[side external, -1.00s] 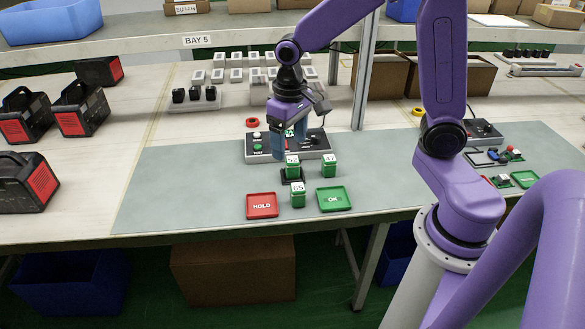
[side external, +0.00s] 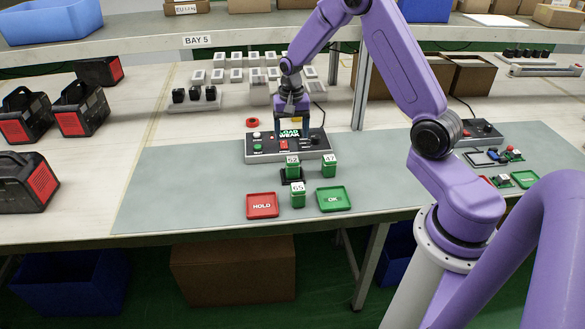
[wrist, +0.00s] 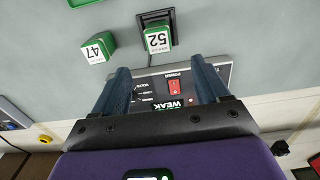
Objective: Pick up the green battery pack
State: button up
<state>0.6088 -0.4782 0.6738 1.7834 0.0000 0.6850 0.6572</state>
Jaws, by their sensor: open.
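Several green battery packs with white numbered tops stand on the grey mat. Pack 52 (side external: 292,170) sits in a black cradle (side external: 284,179); pack 47 (side external: 329,170) stands to its right and pack 65 (side external: 298,200) in front. In the wrist view I see pack 52 (wrist: 157,40) and pack 47 (wrist: 97,47). My gripper (side external: 291,126) is open and empty, pointing down at the black tester (side external: 260,152) behind the packs. In the wrist view its fingers (wrist: 160,68) frame the tester's red power switch and a screen reading WEAK. Pack 65 is out of the wrist view.
A shelf post (side external: 365,85) rises right of the tester. Black-and-red units (side external: 80,108) stand at left. The mat's left part is clear.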

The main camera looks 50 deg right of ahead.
aim_at(292, 159)
notch_tip(292, 159, down, 8)
jog(key=shift+f, duration=0.1)
jog(key=shift+s+f, duration=0.2)
jog(key=shift+f, duration=2.3)
jog(key=c, duration=1.3)
jog(key=shift+r, duration=0.15)
